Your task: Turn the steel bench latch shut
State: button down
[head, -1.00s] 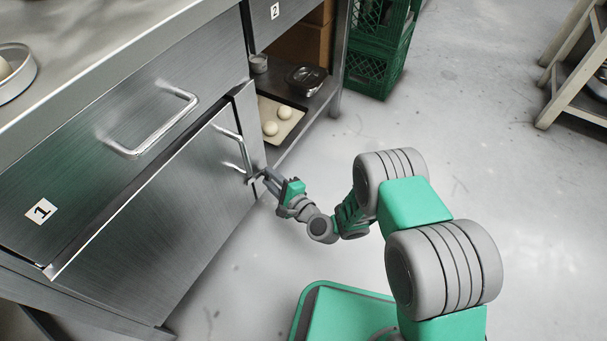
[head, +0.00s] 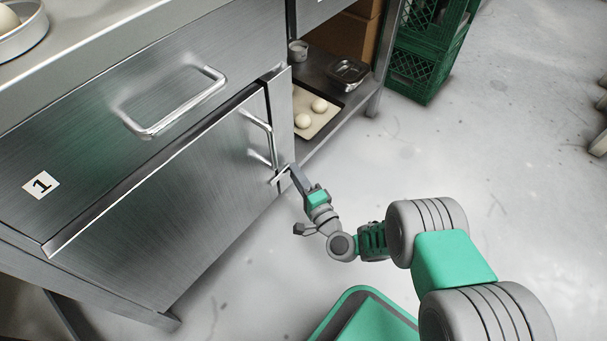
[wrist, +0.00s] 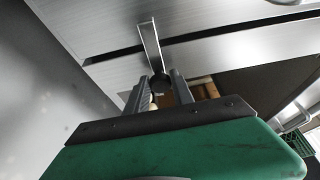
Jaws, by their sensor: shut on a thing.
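The steel latch (head: 280,175) is a small lever low on the cabinet front, below the door's bar handle (head: 262,135). My gripper (head: 292,170) reaches it from the lower right, with its fingertips at the latch's right end. In the wrist view, a bright flat bar, apparently the latch (wrist: 149,42), crosses a dark gap in the steel front. Its dark rounded end lies between the two fingers of my gripper (wrist: 160,88), which is shut on it. The fingertips partly hide the grip, and the exact latch angle is hard to read.
A drawer marked 1 (head: 160,95) sits above the closed-looking door (head: 180,205). To the right, an open shelf holds a tray of dough balls (head: 313,113) and a metal container (head: 348,72). Green crates (head: 425,70) stand beyond. The floor (head: 480,150) to the right is clear.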

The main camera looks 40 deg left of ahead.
jog(key=shift+s+a, duration=0.1)
jog(key=shift+s, duration=0.1)
jog(key=c, duration=1.4)
grip_release()
jog(key=shift+f, duration=0.1)
jog(key=o, duration=0.3)
jog(key=shift+w, duration=0.2)
jog(key=p+v, duration=0.1)
jog(key=v, duration=0.7)
